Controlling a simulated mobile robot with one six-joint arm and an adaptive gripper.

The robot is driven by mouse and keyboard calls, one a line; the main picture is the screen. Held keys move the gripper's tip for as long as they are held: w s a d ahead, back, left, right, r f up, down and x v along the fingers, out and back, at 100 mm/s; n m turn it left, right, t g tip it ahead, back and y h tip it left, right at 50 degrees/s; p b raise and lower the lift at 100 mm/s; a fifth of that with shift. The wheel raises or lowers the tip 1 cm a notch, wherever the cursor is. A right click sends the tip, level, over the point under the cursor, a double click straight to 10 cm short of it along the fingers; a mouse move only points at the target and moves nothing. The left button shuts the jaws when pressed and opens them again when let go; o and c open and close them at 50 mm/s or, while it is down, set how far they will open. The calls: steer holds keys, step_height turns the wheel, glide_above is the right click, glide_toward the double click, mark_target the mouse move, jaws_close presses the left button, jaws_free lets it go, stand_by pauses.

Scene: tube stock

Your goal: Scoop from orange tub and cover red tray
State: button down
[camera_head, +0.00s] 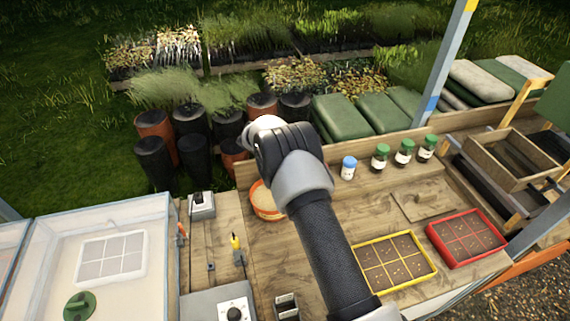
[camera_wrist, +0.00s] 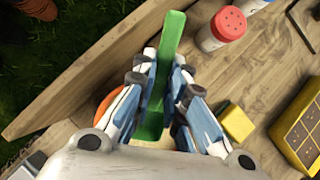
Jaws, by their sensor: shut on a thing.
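The orange tub (camera_head: 259,208) stands on the bench left of my arm, with pale material in it; my arm hides its right side. A bit of its orange rim shows beside my gripper in the wrist view (camera_wrist: 104,104). My gripper (camera_wrist: 160,78) is shut on a long green tool (camera_wrist: 171,40), which appears to be the scoop. Whether the tool carries any material cannot be told. The red tray (camera_head: 432,231) lies at the bench's right, with brown soil and small pale specks in its cells. In the head view my arm hides the tool and fingers.
A yellow tray (camera_head: 433,274) with specked soil lies left of the red one. A blue-lidded jar (camera_head: 348,168) and several green-lidded jars stand along the back. The wrist view shows a red-lidded shaker (camera_wrist: 231,22) and a yellow block (camera_wrist: 236,123). A clear-sided box (camera_head: 160,215) is at left.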

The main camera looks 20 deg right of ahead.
steer(key=shift+s+a+f+t+h+b, duration=0.4)
steer(key=shift+a+f+t+h+b, duration=0.4)
steer(key=shift+b, duration=3.75)
steer(key=shift+h, duration=0.4)
step_height(320, 180, down, 5)
steer(key=b, duration=0.5)
steer(key=shift+s+d, duration=0.1)
steer(key=shift+r+p, duration=0.35)
steer(key=shift+p, duration=0.45)
steer(key=shift+r+g+y+p, duration=0.8)
steer(key=shift+y+p, duration=0.4)
steer(key=shift+p, duration=3.4)
step_height(320, 180, up, 3)
steer(key=y+p, duration=0.1)
steer(key=p, duration=0.4)
steer(key=shift+g, duration=0.4)
step_height(320, 180, up, 3)
steer(key=y+p, duration=0.1)
steer(key=p, duration=0.2)
steer(key=shift+g, duration=0.4)
steer(key=shift+r+g+y+p, duration=0.3)
steer(key=shift+r+y, duration=0.2)
steer(key=shift+r, duration=0.55)
steer(key=shift+r+g+y+p, duration=0.3)
steer(key=shift+r+y, duration=0.2)
steer(key=shift+r, duration=0.9)
